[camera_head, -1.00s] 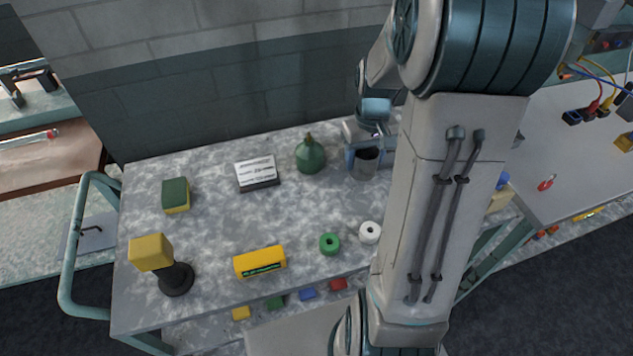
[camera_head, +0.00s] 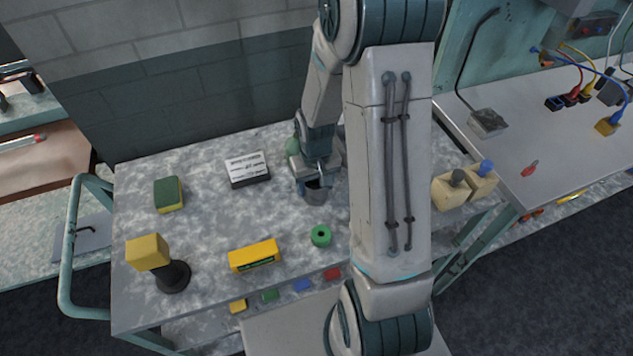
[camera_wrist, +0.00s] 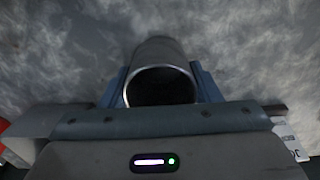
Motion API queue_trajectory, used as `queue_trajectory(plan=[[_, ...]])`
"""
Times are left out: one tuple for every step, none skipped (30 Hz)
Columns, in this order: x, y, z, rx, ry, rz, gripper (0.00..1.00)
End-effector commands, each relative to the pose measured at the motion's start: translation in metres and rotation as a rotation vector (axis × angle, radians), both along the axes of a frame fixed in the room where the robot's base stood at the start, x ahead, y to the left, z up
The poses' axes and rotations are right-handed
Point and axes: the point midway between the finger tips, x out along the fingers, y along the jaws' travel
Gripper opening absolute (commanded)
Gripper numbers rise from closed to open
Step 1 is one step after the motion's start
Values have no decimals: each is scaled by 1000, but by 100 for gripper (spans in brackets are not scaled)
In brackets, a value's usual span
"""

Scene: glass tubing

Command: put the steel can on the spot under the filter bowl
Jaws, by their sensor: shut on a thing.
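The steel can (camera_head: 316,197) is a grey, open-topped cylinder at the back middle of the speckled cart top. My gripper (camera_head: 313,184) is shut on it near its rim. In the wrist view the can (camera_wrist: 160,52) sits between the blue fingers, with its dark round mouth facing the camera. I cannot tell whether its base touches the cart top or is a little above it. I cannot make out a filter bowl or a marked spot under one in these views; my arm hides part of the cart's right side.
On the cart top (camera_head: 215,215) are a labelled box (camera_head: 247,169), a sponge (camera_head: 169,194), a yellow block on a black stand (camera_head: 172,276), a yellow device (camera_head: 254,256) and a green ring (camera_head: 321,236). A green flask (camera_head: 294,146) is mostly behind my arm.

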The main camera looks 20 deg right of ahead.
Motion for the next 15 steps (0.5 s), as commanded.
queue_trajectory(plan=[[0, 0, 0, 0, -1, 0, 31], [0, 0, 0, 0, -1, 0, 31], [0, 0, 0, 0, -1, 0, 31], [0, 0, 0, 0, -1, 0, 31], [0, 0, 0, 0, -1, 0, 31], [0, 0, 0, 0, -1, 0, 31], [0, 0, -1, 0, -1, 0, 31], [0, 0, -2, 0, -1, 0, 31], [0, 0, -4, 0, 0, 0, 31], [0, 0, -4, 0, 0, 0, 60], [0, 0, -3, 0, 0, 0, 68], [0, 0, -3, 0, 0, 0, 79], [0, 0, -3, 0, 0, 0, 79], [0, 0, -3, 0, 0, 0, 79], [0, 0, -3, 0, 0, 0, 79]])
